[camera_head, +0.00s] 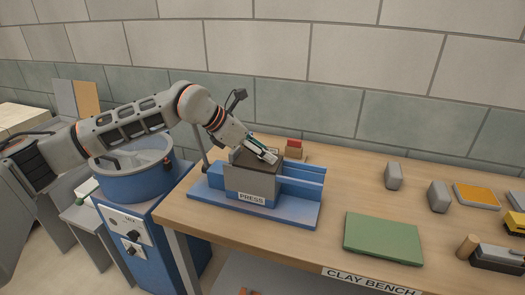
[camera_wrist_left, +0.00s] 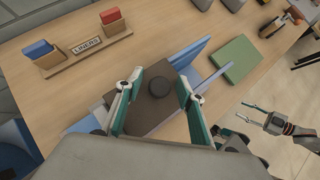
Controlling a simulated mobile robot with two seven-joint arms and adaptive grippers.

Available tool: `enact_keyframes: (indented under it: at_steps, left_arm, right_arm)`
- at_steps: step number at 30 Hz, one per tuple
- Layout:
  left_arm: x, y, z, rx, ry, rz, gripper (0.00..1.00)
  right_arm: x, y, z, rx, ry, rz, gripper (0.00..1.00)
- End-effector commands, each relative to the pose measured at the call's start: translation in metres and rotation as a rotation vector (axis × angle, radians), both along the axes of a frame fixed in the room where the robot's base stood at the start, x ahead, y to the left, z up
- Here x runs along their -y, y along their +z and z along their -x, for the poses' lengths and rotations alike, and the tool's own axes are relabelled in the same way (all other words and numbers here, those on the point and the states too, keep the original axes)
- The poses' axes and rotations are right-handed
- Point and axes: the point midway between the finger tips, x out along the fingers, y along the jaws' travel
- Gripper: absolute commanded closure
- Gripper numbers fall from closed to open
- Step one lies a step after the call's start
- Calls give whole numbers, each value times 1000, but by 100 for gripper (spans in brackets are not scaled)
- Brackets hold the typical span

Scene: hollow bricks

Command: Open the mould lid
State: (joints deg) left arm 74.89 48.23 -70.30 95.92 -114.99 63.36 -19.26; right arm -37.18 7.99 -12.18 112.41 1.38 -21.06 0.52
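The press (camera_head: 252,186) is a grey box on a blue base on the bench. The mould lid (camera_wrist_left: 150,118) is a dark brown plate with a round dark knob (camera_wrist_left: 159,87); in the head view the lid (camera_head: 240,158) lies on top of the press, partly hidden by my gripper. My left gripper (camera_head: 262,152) is over the lid. In the left wrist view its fingers (camera_wrist_left: 160,82) are open on both sides of the knob, with gaps showing. My right gripper (camera_wrist_left: 242,112) shows at the right of the wrist view, open and empty, away from the press.
A green mat (camera_head: 383,238) lies right of the press. Grey blocks (camera_head: 394,176) and an orange-topped tray (camera_head: 477,195) are farther right. A holder labelled LINERS (camera_wrist_left: 88,50) stands behind the press. A blue drum (camera_head: 135,178) stands left of the bench.

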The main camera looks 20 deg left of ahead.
Motion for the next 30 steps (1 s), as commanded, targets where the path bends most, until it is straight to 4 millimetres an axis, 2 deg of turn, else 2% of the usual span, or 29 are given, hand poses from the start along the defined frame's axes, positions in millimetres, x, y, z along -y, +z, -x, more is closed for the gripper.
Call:
enact_keyframes:
  at_steps: [2, 6, 7, 11, 14, 17, 24, 27, 30]
  left_arm:
    - [0, 0, 0, 0, 0, 0, 62]
    - [0, 0, 0, 0, 0, 0, 96]
    - [0, 0, 0, 0, 0, 0, 100]
    - [0, 0, 0, -1, -1, 0, 100]
    - [9, 0, 1, -1, -5, 0, 100]
    - [32, -1, 2, 0, -9, 1, 100]
    - [100, -2, 4, 0, -8, 2, 100]
    - [119, -1, 5, -1, -6, 0, 100]
    - [129, -1, 5, -1, -2, 0, 100]
  right_arm:
    - [0, 0, 0, 0, 0, 0, 58]
    - [0, 0, 0, 0, 0, 0, 58]
    - [0, 0, 0, 0, 0, 0, 58]
    - [0, 0, 0, 0, 0, 0, 58]
    - [0, -1, 0, 0, 0, 0, 58]
    - [0, -5, 1, -1, 0, 0, 58]
    - [0, -18, 2, -6, 0, 0, 58]
    - [0, -22, 3, -8, 0, 1, 58]
    - [0, -23, 3, -8, 0, 1, 58]
